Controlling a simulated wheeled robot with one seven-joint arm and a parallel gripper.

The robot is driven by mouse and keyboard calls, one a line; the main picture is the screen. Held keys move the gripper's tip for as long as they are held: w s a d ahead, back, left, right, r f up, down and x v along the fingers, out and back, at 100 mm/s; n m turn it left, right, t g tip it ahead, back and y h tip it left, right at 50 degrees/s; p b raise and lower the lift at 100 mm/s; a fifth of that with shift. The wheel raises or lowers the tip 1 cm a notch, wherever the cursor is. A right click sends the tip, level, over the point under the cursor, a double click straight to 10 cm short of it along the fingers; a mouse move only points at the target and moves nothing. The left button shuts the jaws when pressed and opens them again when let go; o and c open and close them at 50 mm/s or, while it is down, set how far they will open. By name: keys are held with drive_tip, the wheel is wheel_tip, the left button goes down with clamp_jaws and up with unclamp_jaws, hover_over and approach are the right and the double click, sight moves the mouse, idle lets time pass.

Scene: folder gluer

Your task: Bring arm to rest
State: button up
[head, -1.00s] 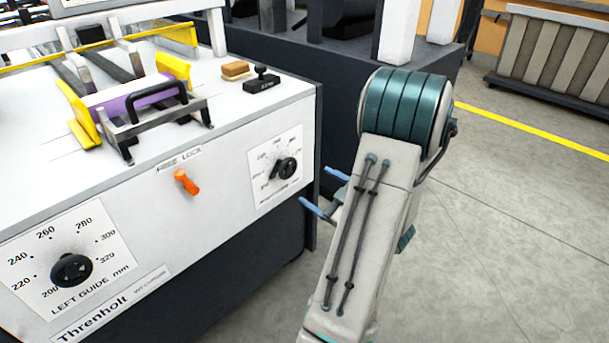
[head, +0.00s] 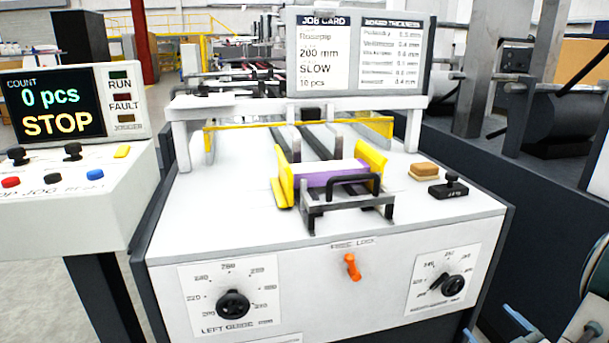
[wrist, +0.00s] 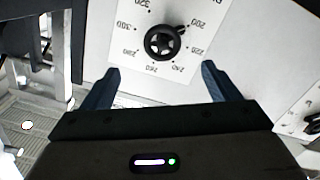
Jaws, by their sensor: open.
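My gripper (wrist: 160,68) is open and empty. Its two blue fingers are spread in the wrist view, with the black right dial knob (wrist: 160,43) beyond them, apart from the fingers as far as I can tell. In the head view, only parts of my gripper (head: 497,320) and arm (head: 592,312) show at the lower right, below and right of the right dial (head: 453,286). The rest of my arm is out of frame.
The white gluer table (head: 230,180) carries the job card (head: 362,55), a purple stack (head: 325,176) and a black stamp-like item (head: 449,188). The orange lock lever (head: 352,266) and left guide dial (head: 233,305) are on its front. A control console (head: 110,210) reads STOP.

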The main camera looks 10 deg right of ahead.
drive_tip(key=w+a+r+m+g+h+p, duration=0.15)
drive_tip(key=w+r+g+h+p, duration=0.25)
drive_tip(key=w+r+p, duration=0.65)
drive_tip(key=s+a+r+m+g+h+p, duration=0.15)
drive_tip(key=a+r+g+p, duration=0.4)
drive_tip(key=r, duration=0.65)
drive_tip(key=s+a+r+m+g+y+p, duration=0.1)
drive_tip(key=s+a+r+p, duration=0.3)
drive_tip(key=a, duration=0.4)
drive_tip(key=s+a+r+m+g+y+p, duration=0.1)
drive_tip(key=s+a+r+p, duration=0.3)
drive_tip(key=a, duration=0.4)
drive_tip(key=s+a+r+g+y+p, duration=0.2)
drive_tip(key=s+a+r+g+p, duration=0.1)
drive_tip(key=s+a+r+p, duration=0.2)
drive_tip(key=s+a+r, duration=0.1)
drive_tip(key=s+a, duration=0.1)
drive_tip(key=a, duration=0.1)
drive_tip(key=shift+m, duration=0.4)
